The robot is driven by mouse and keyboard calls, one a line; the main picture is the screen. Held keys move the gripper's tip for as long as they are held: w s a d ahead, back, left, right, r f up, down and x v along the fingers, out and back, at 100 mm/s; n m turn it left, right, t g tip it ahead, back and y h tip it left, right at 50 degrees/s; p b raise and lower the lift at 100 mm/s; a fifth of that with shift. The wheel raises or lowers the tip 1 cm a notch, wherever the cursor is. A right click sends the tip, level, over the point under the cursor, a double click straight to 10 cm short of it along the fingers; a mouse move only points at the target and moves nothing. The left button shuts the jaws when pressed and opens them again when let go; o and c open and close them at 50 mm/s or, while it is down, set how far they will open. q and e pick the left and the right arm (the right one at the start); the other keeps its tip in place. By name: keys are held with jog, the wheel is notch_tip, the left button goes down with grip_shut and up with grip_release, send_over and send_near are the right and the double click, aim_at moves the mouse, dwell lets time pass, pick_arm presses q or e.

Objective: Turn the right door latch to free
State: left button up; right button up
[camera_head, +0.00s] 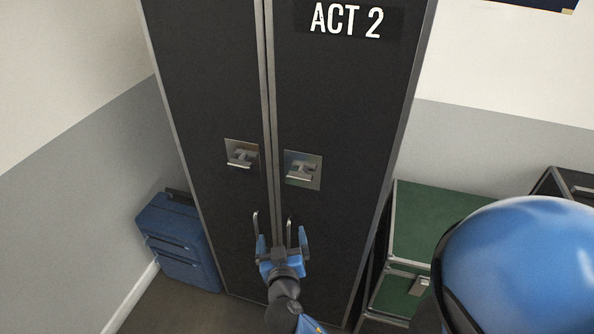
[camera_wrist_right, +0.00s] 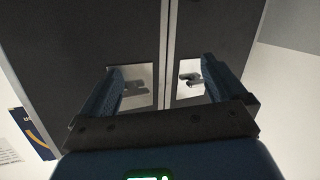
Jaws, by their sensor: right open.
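The right door latch (camera_head: 302,169) is a metal handle on a square plate on the right door of the black cabinet, beside the centre seam. The left door latch (camera_head: 242,155) sits across the seam. My right gripper (camera_head: 274,222) is open and empty, pointing up at the doors below both latches and near the seam in the head view. In the right wrist view, which looks turned over, the right latch (camera_wrist_right: 136,84) shows near the left finger and the left latch (camera_wrist_right: 188,80) near the right finger. No touch shows. My left gripper is out of view.
The tall black cabinet (camera_head: 335,110) bears an "ACT 2" label (camera_head: 346,20). A blue case (camera_head: 178,240) stands on the floor at its left. A green case (camera_head: 430,220) stands close at its right, with a dark case (camera_head: 568,186) beyond. The door fronts around the latches are clear.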

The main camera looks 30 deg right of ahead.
aim_at(299, 179)
notch_tip(299, 179, up, 10)
jog(key=w+d+m+g+h+p, duration=0.1)
jog(key=d+m+g+h, duration=0.1)
jog(key=m+h, duration=0.45)
jog(key=shift+y, duration=0.25)
jog(key=p+x, duration=0.3)
jog(key=x, duration=0.6)
jog(key=shift+f+p, duration=0.15)
jog(key=shift+p, duration=0.2)
jog(key=shift+w+d+f, duration=0.1)
jog(key=shift+w+d, duration=0.3)
jog(key=shift+w, duration=0.05)
jog(key=c, duration=1.1)
jog(key=shift+o, duration=0.2)
